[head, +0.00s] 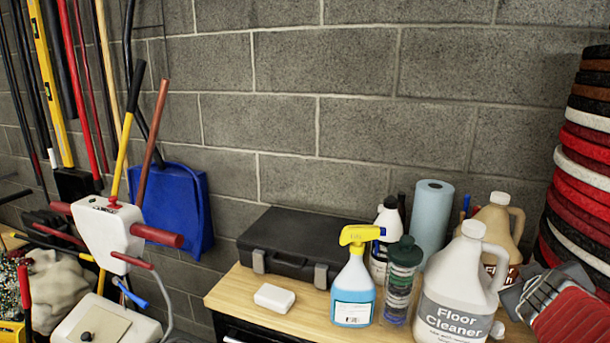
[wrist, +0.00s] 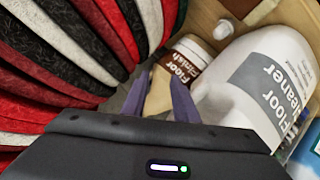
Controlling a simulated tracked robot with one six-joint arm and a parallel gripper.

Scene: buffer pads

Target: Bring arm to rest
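In the wrist view, the two purplish fingers of my gripper (wrist: 170,92) reach up past the dark gripper body. They stand slightly apart, with a narrow gap and nothing held between them. They point toward a tan Floor Finish jug (wrist: 188,55), but I cannot tell whether they touch it. In the head view, a grey and red piece stands at the bottom right corner; I cannot tell whether it belongs to my arm. The fingers cannot be made out there.
A stack of round pads (head: 585,160) rises at the right, close beside my gripper in the wrist view (wrist: 70,50). A Floor Cleaner jug (head: 460,290), spray bottle (head: 353,285), blue roll (head: 432,210) and black case (head: 300,240) crowd the wooden top (head: 235,290). A block wall stands behind.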

